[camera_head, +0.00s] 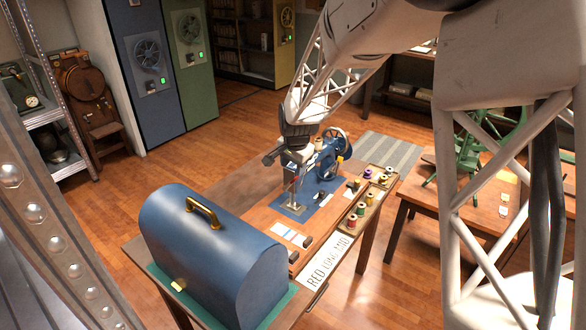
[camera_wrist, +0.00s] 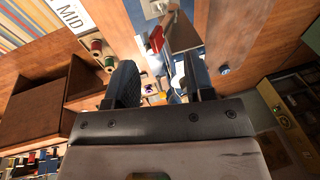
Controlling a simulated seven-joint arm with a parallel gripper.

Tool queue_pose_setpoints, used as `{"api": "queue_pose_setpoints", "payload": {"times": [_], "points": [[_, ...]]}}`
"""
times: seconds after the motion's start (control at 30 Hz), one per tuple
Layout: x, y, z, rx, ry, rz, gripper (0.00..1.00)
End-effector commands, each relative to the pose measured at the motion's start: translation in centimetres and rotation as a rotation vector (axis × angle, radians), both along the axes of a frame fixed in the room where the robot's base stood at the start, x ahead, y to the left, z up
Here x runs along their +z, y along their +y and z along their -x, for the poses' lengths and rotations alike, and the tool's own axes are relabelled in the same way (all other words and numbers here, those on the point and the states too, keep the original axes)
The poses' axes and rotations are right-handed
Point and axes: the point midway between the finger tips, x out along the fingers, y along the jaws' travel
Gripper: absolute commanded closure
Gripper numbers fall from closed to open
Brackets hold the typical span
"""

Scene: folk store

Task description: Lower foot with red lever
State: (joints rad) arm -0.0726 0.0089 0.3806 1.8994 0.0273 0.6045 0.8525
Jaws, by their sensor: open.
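The sewing machine (camera_head: 332,150) stands on a wooden table in the head view, its blue bed below and handwheel at the right. My gripper (camera_head: 283,152) is at its upper left and hides part of its head. In the wrist view my gripper (camera_wrist: 160,82) is open, with its two dark fingers apart and nothing held between them. The red lever (camera_wrist: 156,40) shows just beyond the fingertips, near the gap and apart from them. The presser foot is too small and partly hidden to tell its height.
A blue domed case (camera_head: 212,255) with a brass handle stands at the table's near left. A tray of thread spools (camera_head: 372,198) and a lettered sign (camera_head: 328,263) lie at the right. A green machine (camera_head: 468,150) stands on another table. Floor is clear behind.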

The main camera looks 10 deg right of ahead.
Motion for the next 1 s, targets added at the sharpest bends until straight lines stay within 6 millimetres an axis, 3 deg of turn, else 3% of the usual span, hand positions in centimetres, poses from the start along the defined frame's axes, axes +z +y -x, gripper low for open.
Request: {"api": "queue_pose_setpoints", "payload": {"times": [0.4,1.0], "points": [[2.0,-0.1,0.5,0.000,0.000,0.000,0.51],[2.0,-0.1,0.5,0.000,0.000,0.000,0.51]]}}
